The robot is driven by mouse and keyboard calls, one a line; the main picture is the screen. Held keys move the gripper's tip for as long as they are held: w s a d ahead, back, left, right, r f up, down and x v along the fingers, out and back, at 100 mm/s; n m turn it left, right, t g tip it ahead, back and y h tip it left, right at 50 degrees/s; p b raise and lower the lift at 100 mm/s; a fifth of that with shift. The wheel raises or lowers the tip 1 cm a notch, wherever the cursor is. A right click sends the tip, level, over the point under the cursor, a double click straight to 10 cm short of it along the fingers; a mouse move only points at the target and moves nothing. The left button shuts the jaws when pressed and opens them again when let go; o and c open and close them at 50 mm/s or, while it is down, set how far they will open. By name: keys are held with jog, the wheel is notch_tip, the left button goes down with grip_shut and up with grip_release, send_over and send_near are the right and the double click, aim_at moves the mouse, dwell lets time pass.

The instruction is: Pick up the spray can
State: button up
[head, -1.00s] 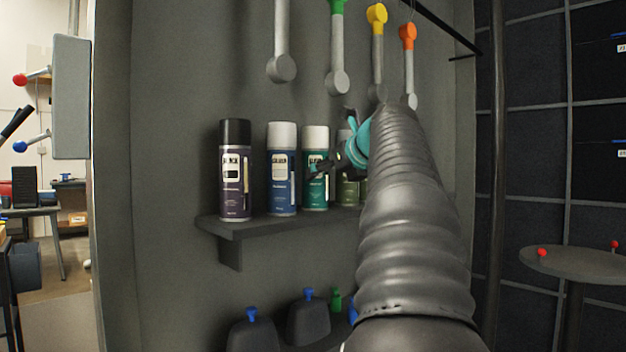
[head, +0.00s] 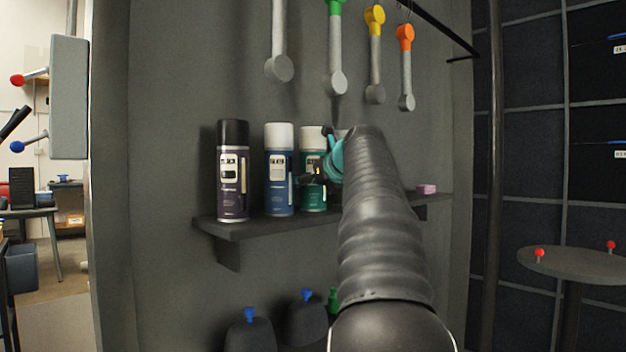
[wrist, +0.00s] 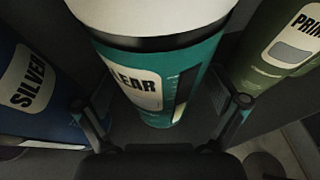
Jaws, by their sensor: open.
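Several spray cans stand upright in a row on the shelf (head: 262,229). The teal can (head: 312,197) is partly behind my gripper (head: 316,172); in the wrist view the teal can (wrist: 152,75), labelled "CLEAR", stands between the two open fingers of my gripper (wrist: 160,103). The fingers are on either side of it, apparently not closed on it. The blue can (head: 279,172), labelled "SILVER" in the wrist view (wrist: 32,90), is to its left. The green "PRIMER" can (wrist: 285,50) is to its right and hidden by my arm in the head view. The black-capped purple can (head: 232,190) is far left.
Grey tools with coloured ends, such as the green one (head: 336,50) and orange one (head: 405,70), hang above the cans. A pink block (head: 427,189) lies at the shelf's right end. Dark blue-topped containers (head: 249,335) stand below. A round table (head: 570,262) is at right.

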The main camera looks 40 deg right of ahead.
aim_at(320, 151)
jog(key=c, duration=1.4)
jog(key=shift+s+r+p, duration=0.2)
jog(key=shift+r+p, duration=0.15)
jog(key=shift+r, duration=0.2)
notch_tip(320, 151, up, 2)
jog(key=shift+r+p, duration=0.25)
jog(key=shift+p, duration=0.45)
notch_tip(320, 151, up, 4)
jog(key=shift+s+f, duration=0.1)
jog(key=shift+f, duration=0.15)
jog(key=s, duration=0.6)
jog(key=s+d+b, duration=0.1)
jog(key=s, duration=0.6)
jog(key=s+b, duration=0.1)
jog(key=s, duration=0.5)
jog(key=shift+s+d, duration=0.2)
jog(key=shift+d, duration=0.05)
